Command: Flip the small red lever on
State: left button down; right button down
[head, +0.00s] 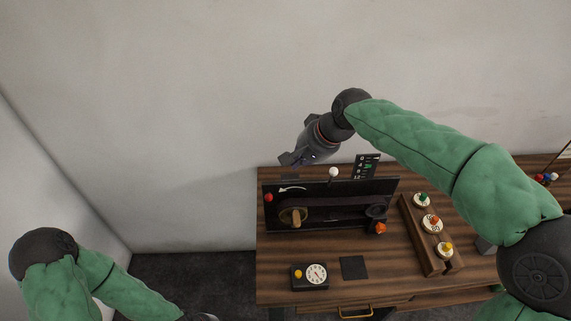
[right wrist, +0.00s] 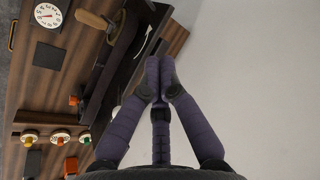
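The small red lever (head: 268,197) shows as a red knob at the left end of the black upright panel (head: 335,187), beside a curved white arrow (head: 292,188). My right gripper (head: 284,160) is above and behind the panel's left end, apart from the red lever. In the right wrist view its two fingers (right wrist: 158,75) meet at the tips with nothing visible between them. The red lever cannot be made out in that view. My left arm is at the lower left of the head view, and its gripper is out of the picture.
The panel carries a belt, a wooden crank (head: 293,216) and a white-knobbed lever (head: 333,172). A dial box (head: 311,276) stands in front. A wooden strip (head: 416,236) with several colored knobs is at the right.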

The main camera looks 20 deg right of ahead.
send_over(271, 195)
jog(key=w+d, duration=0.1)
jog(key=d, duration=0.3)
notch_tip(271, 195, down, 7)
jog(key=shift+s+a+f+p, duration=0.15)
jog(key=shift+a+f, duration=0.45)
jog(key=shift+f, duration=0.2)
jog(key=shift+s+a+f+p, duration=0.1)
jog(key=shift+a+f+p, duration=0.05)
jog(key=shift+a+f, duration=0.55)
jog(key=shift+d+f, duration=0.1)
jog(key=shift+s+a+f+b, duration=0.35)
jog(key=shift+s+f+b, duration=0.05)
jog(key=shift+s+f, duration=0.25)
jog(key=shift+w, duration=0.1)
